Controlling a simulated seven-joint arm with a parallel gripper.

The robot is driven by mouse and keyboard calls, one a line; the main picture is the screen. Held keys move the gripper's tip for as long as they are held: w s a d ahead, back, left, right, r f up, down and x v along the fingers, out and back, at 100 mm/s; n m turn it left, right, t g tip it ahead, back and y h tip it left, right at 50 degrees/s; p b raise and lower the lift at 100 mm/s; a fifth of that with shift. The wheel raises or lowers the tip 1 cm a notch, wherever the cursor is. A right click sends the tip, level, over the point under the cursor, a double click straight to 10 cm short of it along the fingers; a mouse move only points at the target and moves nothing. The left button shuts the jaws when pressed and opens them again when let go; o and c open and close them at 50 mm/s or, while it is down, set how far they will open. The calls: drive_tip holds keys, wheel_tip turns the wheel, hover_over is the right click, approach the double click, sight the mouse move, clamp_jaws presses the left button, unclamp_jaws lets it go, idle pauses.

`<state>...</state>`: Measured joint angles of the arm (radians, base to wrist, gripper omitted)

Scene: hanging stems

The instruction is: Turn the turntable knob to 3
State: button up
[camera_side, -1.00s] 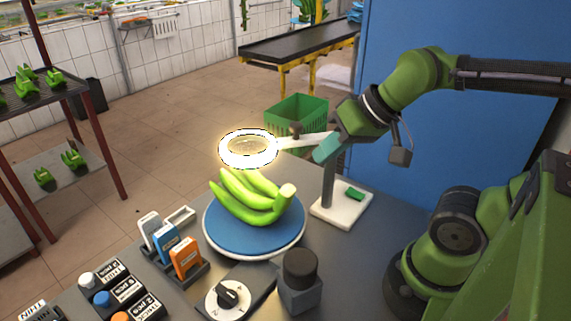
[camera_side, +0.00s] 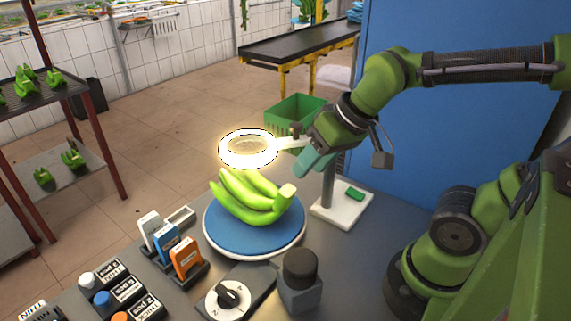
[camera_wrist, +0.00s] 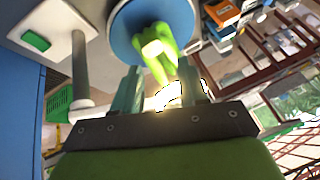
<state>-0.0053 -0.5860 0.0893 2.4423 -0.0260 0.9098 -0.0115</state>
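The turntable knob (camera_side: 229,291) is a black pointer on a white dial, on a grey base at the front of the table in the side view. The turntable (camera_side: 222,234) is a blue disc with a white rim and bears a bunch of green bananas (camera_side: 250,206). It also shows at the top of the wrist view (camera_wrist: 122,30), with the bananas (camera_wrist: 158,48). My gripper (camera_side: 308,166) is above the table, right of the bananas and well away from the knob. In the wrist view my gripper's (camera_wrist: 160,82) teal fingers are apart with nothing held.
A lit ring lamp (camera_side: 248,163) hangs over the bananas from a post on a white base (camera_side: 333,215). A black cylinder on a grey block (camera_side: 300,276) stands right of the knob. Coloured holders (camera_side: 185,258) and labelled buttons (camera_side: 102,298) lie left. A green crate (camera_side: 297,112) stands behind.

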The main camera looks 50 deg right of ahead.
drive_tip(key=w+a+f+n+g, duration=0.2)
drive_tip(key=w+a+n+g, duration=0.1)
drive_tip(key=a+n, duration=0.3)
drive_tip(key=n+g+h, duration=0.2)
drive_tip(key=n+g, duration=0.1)
drive_tip(key=n, duration=3)
hover_over(226, 291)
drive_tip(key=f, duration=0.2)
wheel_tip(226, 291, down, 16)
drive_tip(key=shift+r, duration=0.15)
clamp_jaws()
